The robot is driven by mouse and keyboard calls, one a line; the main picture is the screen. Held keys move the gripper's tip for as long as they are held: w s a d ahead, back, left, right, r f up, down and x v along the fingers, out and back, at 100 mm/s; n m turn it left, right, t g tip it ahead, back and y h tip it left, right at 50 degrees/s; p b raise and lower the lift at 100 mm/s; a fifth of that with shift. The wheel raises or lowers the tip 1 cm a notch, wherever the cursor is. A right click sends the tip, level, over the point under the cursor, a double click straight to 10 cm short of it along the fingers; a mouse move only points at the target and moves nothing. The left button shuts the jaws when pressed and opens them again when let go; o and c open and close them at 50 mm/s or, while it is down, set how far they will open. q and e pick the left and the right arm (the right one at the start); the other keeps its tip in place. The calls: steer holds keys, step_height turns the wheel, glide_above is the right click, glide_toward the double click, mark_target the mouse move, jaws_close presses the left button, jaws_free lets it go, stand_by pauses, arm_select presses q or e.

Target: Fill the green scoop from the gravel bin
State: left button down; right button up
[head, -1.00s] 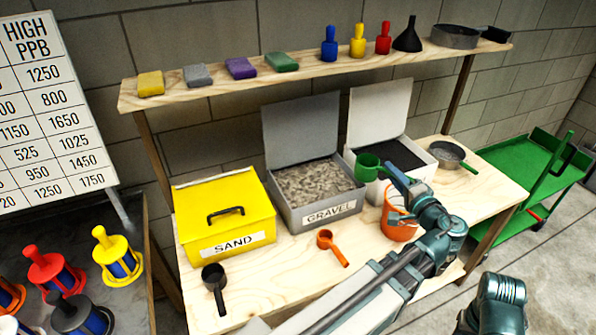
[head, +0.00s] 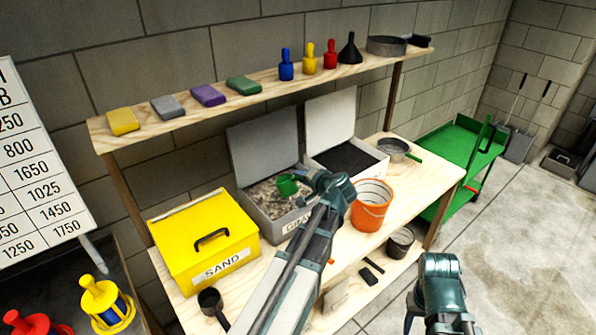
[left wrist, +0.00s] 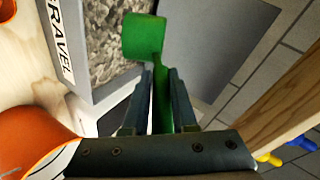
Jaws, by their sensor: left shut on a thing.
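The green scoop (head: 288,185) is over the gravel bin (head: 262,222), near its right side. My left gripper (head: 308,182) is shut on its handle. In the left wrist view the handle runs between the two fingers (left wrist: 160,85), with the round green cup (left wrist: 143,37) beyond them. The cup overlaps the edge of the gravel (left wrist: 98,35) in that view; I cannot tell whether it touches the gravel or what is inside it. The bin's grey lid stands open, and my left arm hides part of its front label.
The yellow sand bin (head: 205,245) is shut at left. An open white bin of dark material (head: 378,174) stands right of the gravel. An orange bucket (head: 370,212) is close to my left forearm. A wooden shelf (head: 190,108) with sponges and bottles runs above.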

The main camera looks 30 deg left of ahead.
arm_select(q)
steer(key=shift+w+a+f+h, duration=0.15)
steer(key=shift+w+a, duration=0.05)
steer(key=shift+a, duration=0.15)
steer(key=shift+w+a+f+h, duration=0.1)
steer(key=shift+w+a+h, duration=0.1)
steer(key=shift+a, duration=0.15)
steer(key=shift+f, duration=0.3)
steer(key=shift+w+a+f+b, duration=0.3)
steer(key=shift+a+f+b, duration=0.35)
steer(key=shift+f+b, duration=0.95)
steer(key=shift+w+a+f+b, duration=0.25)
steer(key=shift+a+f+b, duration=0.45)
steer(key=shift+f+b, duration=0.85)
steer(key=shift+w+a+f+b, duration=0.3)
steer(key=shift+a+f+b, duration=0.35)
steer(key=shift+f+b, duration=0.95)
steer(key=shift+s+d+r+p, duration=0.3)
steer(key=shift+d+r+p, duration=0.4)
steer(key=shift+r+p, duration=0.95)
steer(key=shift+s+d+r+p, duration=0.3)
steer(key=shift+d+r+p, duration=0.35)
steer(key=shift+r+p, duration=1)
steer(key=shift+s+d+r+p, duration=0.3)
steer(key=shift+d+r+p, duration=0.4)
steer(key=shift+r+p, duration=0.95)
steer(key=shift+r, duration=0.1)
